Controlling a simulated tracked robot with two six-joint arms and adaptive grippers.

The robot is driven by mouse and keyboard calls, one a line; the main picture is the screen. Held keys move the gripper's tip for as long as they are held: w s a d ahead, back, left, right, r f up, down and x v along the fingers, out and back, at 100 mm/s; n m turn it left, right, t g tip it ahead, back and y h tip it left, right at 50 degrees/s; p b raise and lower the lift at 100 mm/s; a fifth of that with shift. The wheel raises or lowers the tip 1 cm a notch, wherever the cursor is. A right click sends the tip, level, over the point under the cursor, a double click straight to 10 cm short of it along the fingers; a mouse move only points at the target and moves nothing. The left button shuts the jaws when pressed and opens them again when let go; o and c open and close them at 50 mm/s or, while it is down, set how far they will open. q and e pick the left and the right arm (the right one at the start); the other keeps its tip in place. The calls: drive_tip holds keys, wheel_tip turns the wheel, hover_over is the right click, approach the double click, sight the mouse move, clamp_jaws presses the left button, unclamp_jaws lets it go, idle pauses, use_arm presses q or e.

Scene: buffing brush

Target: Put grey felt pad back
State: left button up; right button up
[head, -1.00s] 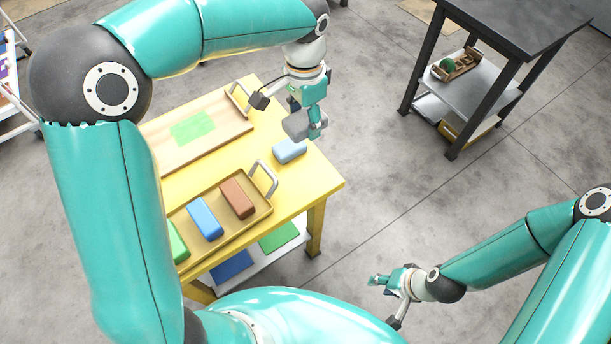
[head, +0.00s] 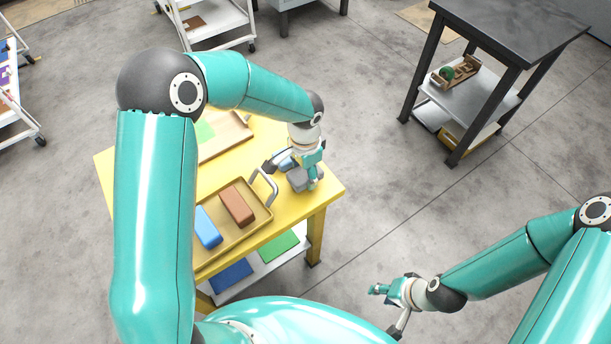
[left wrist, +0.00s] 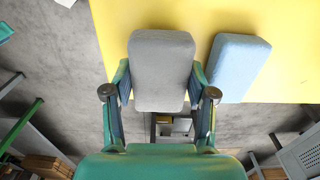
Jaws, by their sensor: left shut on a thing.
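My left gripper (head: 311,176) is shut on the grey felt pad (head: 300,180) near the right end of the yellow table (head: 325,193). In the left wrist view the grey pad (left wrist: 162,70) sits between both fingers, with a light blue pad (left wrist: 241,65) beside it on the right, on the yellow top. I cannot tell whether the grey pad touches the table. My right gripper (head: 379,289) is off to the lower right, away from the table; its jaws are too small to read.
A tan tray (head: 240,239) with a raised metal handle (head: 266,184) holds a blue block (head: 207,227) and a brown block (head: 237,205), left of my gripper. Another tray (head: 238,137) with a green patch lies behind. A dark bench (head: 510,30) stands apart at upper right.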

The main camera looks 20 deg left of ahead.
use_arm(q)
wheel_tip(320, 180, down, 2)
drive_tip(key=shift+f, duration=0.1)
drive_tip(key=o, duration=0.7)
drive_tip(key=shift+f, duration=0.1)
drive_tip(key=shift+c, duration=0.2)
drive_tip(key=o, duration=0.4)
drive_tip(key=shift+o, duration=0.2)
drive_tip(key=shift+r, duration=0.3)
wheel_tip(320, 180, up, 12)
drive_tip(key=shift+f, duration=0.15)
